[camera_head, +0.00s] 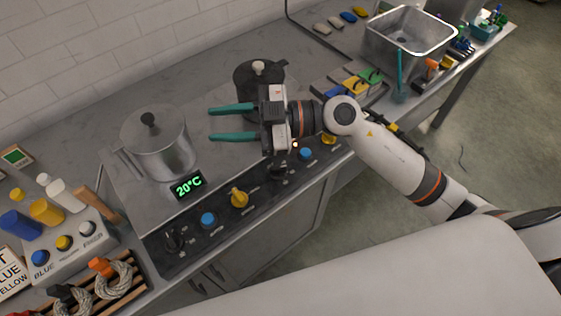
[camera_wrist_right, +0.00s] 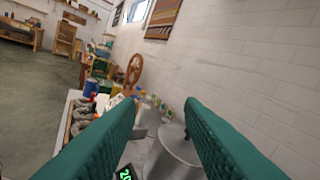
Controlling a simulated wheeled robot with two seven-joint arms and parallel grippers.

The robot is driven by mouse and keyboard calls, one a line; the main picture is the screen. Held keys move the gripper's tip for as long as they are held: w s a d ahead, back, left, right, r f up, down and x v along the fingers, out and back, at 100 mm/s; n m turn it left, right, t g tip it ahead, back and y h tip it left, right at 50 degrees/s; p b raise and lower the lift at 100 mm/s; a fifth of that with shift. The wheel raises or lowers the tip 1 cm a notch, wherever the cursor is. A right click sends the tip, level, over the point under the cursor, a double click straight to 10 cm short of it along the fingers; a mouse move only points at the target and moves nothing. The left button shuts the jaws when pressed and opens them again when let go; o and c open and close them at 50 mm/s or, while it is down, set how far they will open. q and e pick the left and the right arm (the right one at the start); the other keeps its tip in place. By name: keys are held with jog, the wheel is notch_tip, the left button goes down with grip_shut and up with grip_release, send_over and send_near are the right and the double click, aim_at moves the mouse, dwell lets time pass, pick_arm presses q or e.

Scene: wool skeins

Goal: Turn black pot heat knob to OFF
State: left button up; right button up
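The black pot (camera_head: 247,76) with a pale lid knob stands at the back of the stove, partly hidden behind my right gripper. My right gripper (camera_head: 210,122) is open and empty above the stove, its teal fingers pointing left toward the steel pot. The control panel along the stove's front edge has several knobs: black (camera_head: 173,240), blue (camera_head: 208,220), yellow (camera_head: 239,197), another black one (camera_head: 278,169) below my gripper, blue (camera_head: 305,154) and yellow (camera_head: 329,138). The knob labels are too small to read. My left gripper is not in view.
A steel pot (camera_head: 165,150) stands on the left of the stove, behind a display (camera_head: 188,185) reading 20°C. Dye bottles (camera_head: 45,211) and a rack with skeins (camera_head: 104,288) are at the left.

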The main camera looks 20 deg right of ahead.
jog(key=d+f+g+h, duration=0.3)
jog(key=d+f+h, duration=0.2)
jog(key=f+h, duration=0.2)
jog(key=m+h, duration=0.4)
jog(key=h, duration=0.2)
send_near(279, 166)
jog(key=p+x, duration=0.2)
jog(key=x, duration=0.6)
jog(key=shift+a+f, duration=0.2)
jog(key=shift+f, duration=0.15)
grip_shut()
